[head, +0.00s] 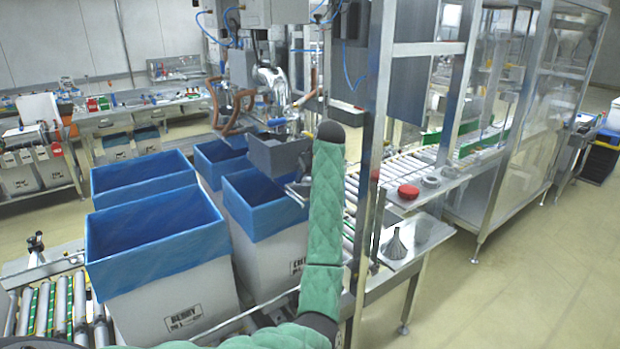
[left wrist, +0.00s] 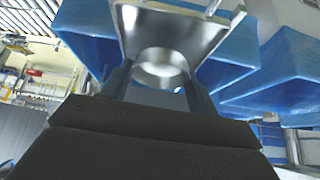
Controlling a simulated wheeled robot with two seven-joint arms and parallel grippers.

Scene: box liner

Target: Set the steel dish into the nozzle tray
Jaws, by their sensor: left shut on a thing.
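The steel dish (left wrist: 165,30) is a shiny metal piece with a round hollow, held between the two dark fingers of my left gripper (left wrist: 160,85) in the left wrist view. In the head view my left gripper (head: 298,182) is beside the green-sleeved arm, in front of the blue-lined boxes, and the sleeve partly hides it. Only a small bright edge of the dish (head: 296,193) shows there. A steel tray (head: 408,262) with a cone-shaped nozzle (head: 394,243) and another metal piece is right of the arm, apart from the dish; I take it as the nozzle tray. My right gripper is out of view.
White boxes with blue liners (head: 150,222) stand left of the arm. A metal post (head: 372,150) rises between the arm and the tray. A red round part (head: 408,191) and metal rings (head: 431,182) lie on a higher shelf. A roller conveyor (head: 62,310) is at lower left.

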